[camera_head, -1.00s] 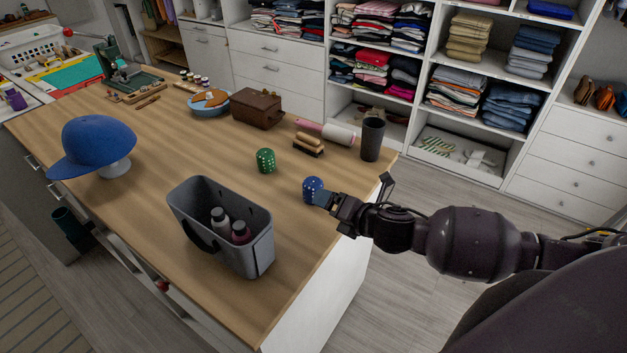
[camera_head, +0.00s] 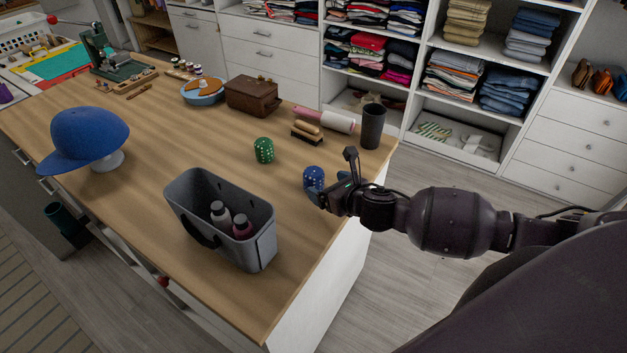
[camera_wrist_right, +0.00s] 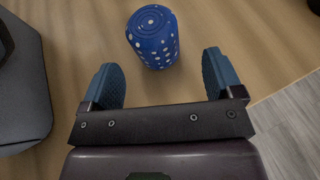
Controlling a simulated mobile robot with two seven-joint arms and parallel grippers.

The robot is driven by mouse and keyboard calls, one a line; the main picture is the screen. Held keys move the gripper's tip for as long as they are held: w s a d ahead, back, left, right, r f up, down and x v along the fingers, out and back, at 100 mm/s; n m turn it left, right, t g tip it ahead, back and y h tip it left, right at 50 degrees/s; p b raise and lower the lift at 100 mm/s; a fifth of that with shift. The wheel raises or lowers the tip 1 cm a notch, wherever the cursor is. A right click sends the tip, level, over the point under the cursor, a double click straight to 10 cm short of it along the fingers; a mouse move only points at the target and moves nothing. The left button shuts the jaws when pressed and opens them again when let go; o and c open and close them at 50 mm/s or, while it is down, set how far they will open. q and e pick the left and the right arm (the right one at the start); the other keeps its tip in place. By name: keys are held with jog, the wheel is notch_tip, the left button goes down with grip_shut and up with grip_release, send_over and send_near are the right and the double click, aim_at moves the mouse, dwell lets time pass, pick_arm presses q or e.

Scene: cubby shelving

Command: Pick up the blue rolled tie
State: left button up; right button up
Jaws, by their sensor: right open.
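The blue rolled tie (camera_head: 313,177) with white dots stands on the wooden table near its right edge. In the right wrist view the tie (camera_wrist_right: 153,38) is just beyond the fingertips, roughly centred between them and a little left. My right gripper (camera_head: 327,194) is open and empty, close beside the tie; its two blue finger pads (camera_wrist_right: 164,78) are spread apart. In the head view the fingers partly cover the tie's lower side. My left gripper does not show.
A green dotted roll (camera_head: 264,150) stands left of the tie. A grey bin (camera_head: 258,253) holding bottles is at the front left. A shoe brush (camera_head: 306,133), a dark cup (camera_head: 373,127) and a brown box (camera_head: 252,96) are behind. A blue cap (camera_head: 88,137) is far left.

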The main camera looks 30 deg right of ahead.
aim_at(320, 182)
jog(key=shift+a+r+x, duration=0.1)
jog(key=shift+x, duration=0.9)
jog(key=shift+a+r+x, duration=0.1)
jog(key=shift+r+x, duration=0.05)
jog(key=shift+x, duration=0.85)
jog(key=shift+a+r+x, duration=0.1)
jog(key=shift+x, duration=0.9)
jog(key=shift+w, duration=0.1)
jog(key=shift+c, duration=0.3)
jog(key=c, duration=1)
